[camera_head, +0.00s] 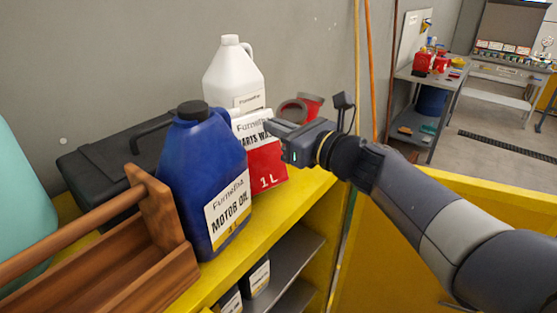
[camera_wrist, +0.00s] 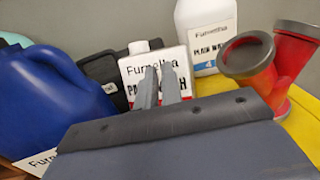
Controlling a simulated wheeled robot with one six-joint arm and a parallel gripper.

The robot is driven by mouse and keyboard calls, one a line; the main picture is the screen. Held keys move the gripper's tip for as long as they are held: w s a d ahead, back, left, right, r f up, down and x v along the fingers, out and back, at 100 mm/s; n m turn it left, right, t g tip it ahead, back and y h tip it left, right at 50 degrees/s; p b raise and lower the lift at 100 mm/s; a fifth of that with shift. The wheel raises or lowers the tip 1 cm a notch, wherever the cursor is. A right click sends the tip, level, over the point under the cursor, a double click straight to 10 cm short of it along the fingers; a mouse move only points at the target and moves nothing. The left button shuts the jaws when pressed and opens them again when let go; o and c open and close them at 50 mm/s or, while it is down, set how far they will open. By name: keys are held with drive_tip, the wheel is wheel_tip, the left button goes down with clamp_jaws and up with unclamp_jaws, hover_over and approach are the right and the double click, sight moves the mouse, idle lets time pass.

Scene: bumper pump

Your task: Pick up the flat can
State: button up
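The flat can (camera_head: 265,165) is white above and red below, with a parts-wash label and "1 L". It stands upright on the yellow bench top, just right of the blue motor oil jug. My gripper (camera_head: 272,135) is at the can's upper right in the head view. In the wrist view the can's broad labelled face (camera_wrist: 132,72) is ahead, and both fingers of my gripper (camera_wrist: 158,80) overlap its middle. A narrow gap shows between the fingers, with nothing visibly held. I cannot tell whether they touch the can. The can's lower part is hidden in the wrist view.
The blue motor oil jug (camera_head: 200,175) stands close on the left, and a white jug (camera_head: 233,78) behind. A red item with grey round ends (camera_wrist: 250,58) is at the right. A black case (camera_head: 105,160) and wooden tool carrier (camera_head: 150,225) fill the left.

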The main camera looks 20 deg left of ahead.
drive_tip(key=o, duration=2)
drive_tip(key=shift+d, duration=0.15)
